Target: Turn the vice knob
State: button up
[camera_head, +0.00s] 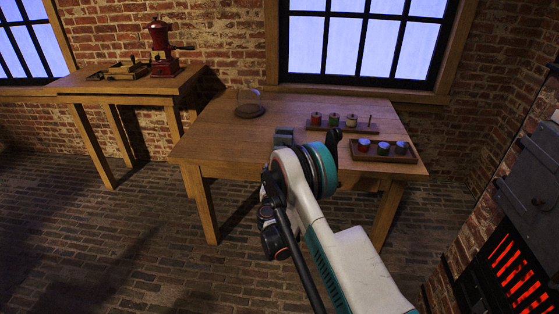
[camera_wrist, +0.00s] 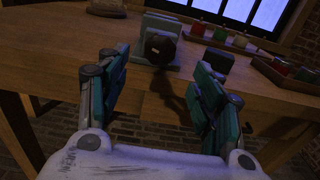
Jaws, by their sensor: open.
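The vice (camera_wrist: 160,24) is a grey-green block at the front edge of the wooden table. Its dark, faceted knob (camera_wrist: 160,48) faces me in the wrist view. In the head view only the top of the vice (camera_head: 284,134) shows; my arm hides the knob. My gripper (camera_wrist: 162,66) is open and empty, one finger to each side of the knob in the picture. The knob appears beyond the fingers, and no contact shows. In the head view my arm hides most of the gripper.
On the wooden table (camera_head: 215,137) stand a glass dome on a round base (camera_head: 249,111), a rack of coloured spools (camera_head: 371,128) and a tray of jars (camera_head: 361,155) at right. A side table (camera_head: 85,86) holds a red grinder (camera_head: 160,45). A glowing furnace (camera_head: 512,270) is at right.

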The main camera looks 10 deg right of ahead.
jog(key=b+x, duration=0.2)
jog(key=x, duration=0.8)
jog(key=shift+b, duration=0.35)
jog(key=c, duration=1.1)
